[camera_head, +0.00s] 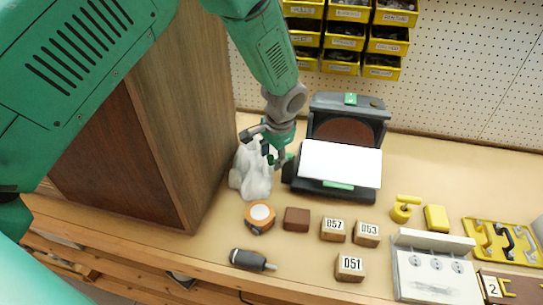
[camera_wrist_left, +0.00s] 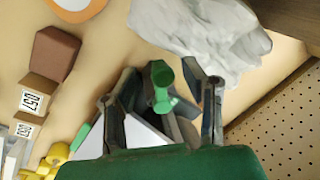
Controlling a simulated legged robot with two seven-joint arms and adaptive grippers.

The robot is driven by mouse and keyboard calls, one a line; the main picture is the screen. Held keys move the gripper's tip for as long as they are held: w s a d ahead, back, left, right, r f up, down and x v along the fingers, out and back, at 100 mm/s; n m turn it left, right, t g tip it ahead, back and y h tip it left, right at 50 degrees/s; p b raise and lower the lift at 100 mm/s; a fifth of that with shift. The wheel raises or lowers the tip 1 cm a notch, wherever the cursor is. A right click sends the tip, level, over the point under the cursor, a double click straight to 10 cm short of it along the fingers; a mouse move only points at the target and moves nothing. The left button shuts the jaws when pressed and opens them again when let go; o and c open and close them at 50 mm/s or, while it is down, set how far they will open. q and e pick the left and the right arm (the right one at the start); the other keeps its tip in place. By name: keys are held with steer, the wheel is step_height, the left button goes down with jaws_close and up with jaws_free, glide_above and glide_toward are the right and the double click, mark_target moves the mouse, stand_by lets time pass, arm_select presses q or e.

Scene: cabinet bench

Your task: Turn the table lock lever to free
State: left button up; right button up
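A black bench machine (camera_head: 333,187) with a tilted white plate (camera_head: 340,164) stands against the back of the bench. A green lever with a round end (camera_wrist_left: 162,75) shows in the wrist view, beside the machine's dark body; I take it to be the table lock lever. In the head view my arm and gripper mostly hide that side. My left gripper (camera_head: 272,152) is at the machine's left side, pointing down. In the wrist view, its fingers (camera_wrist_left: 164,90) are apart, with the lever between them; I cannot tell whether they touch it. My right gripper is not in view.
A crumpled grey-white cloth (camera_head: 252,170) lies close to the left gripper. A tall wooden cabinet (camera_head: 180,110) stands to the left.

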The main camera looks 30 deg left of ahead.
arm_select(q)
steer(key=shift+d+r, duration=0.1)
steer(key=shift+d, duration=0.1)
jaws_close()
steer(key=shift+a, duration=0.45)
steer(key=shift+w+a+m+p, duration=0.1)
steer(key=shift+a+m+p, duration=0.25)
steer(key=shift+p, duration=0.35)
steer(key=shift+w+m, duration=0.1)
steer(key=shift+m, duration=0.35)
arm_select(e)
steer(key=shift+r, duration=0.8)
arm_select(q)
steer(key=shift+d, duration=0.15)
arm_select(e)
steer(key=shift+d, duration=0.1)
arm_select(q)
steer(key=shift+o, duration=1.1)
jaws_free()
